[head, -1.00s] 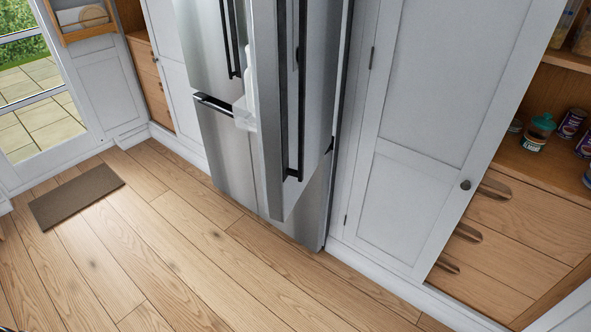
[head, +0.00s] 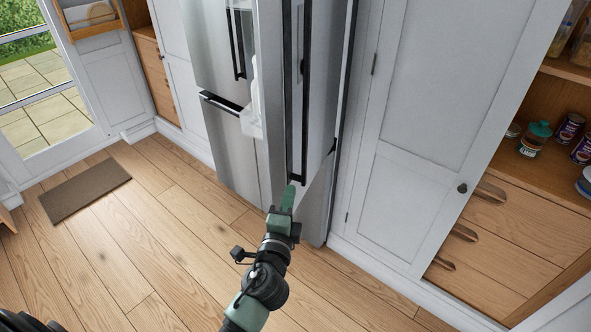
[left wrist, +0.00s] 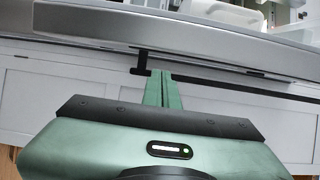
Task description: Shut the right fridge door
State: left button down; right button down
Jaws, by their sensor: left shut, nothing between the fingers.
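The right fridge door (head: 272,110) stands open in the head view, swung out toward me. Its outer face has a long black vertical handle (head: 304,95), and door shelves (head: 250,119) show on its inner side. My left gripper (head: 289,187) is shut and empty, with its green fingers at the lower end of the handle. In the left wrist view the shut fingers (left wrist: 163,78) lie close to the handle's end bracket (left wrist: 142,62) and the door edge (left wrist: 190,35). I cannot tell whether they touch. My right gripper is not in view.
The left fridge door (head: 205,45) looks closed, above a freezer drawer (head: 228,150). A white cupboard door (head: 420,120) stands right of the fridge, then open shelves with cans (head: 569,127). Wooden floor (head: 150,240) is clear in front; a brown mat (head: 85,190) lies left.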

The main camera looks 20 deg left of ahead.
pick_arm(q)
jog(key=w+a+p, duration=0.1)
jog(key=w, duration=0.7)
jog(key=shift+w+a, duration=0.25)
jog(key=shift+w, duration=0.1)
jog(key=shift+a+f, duration=0.1)
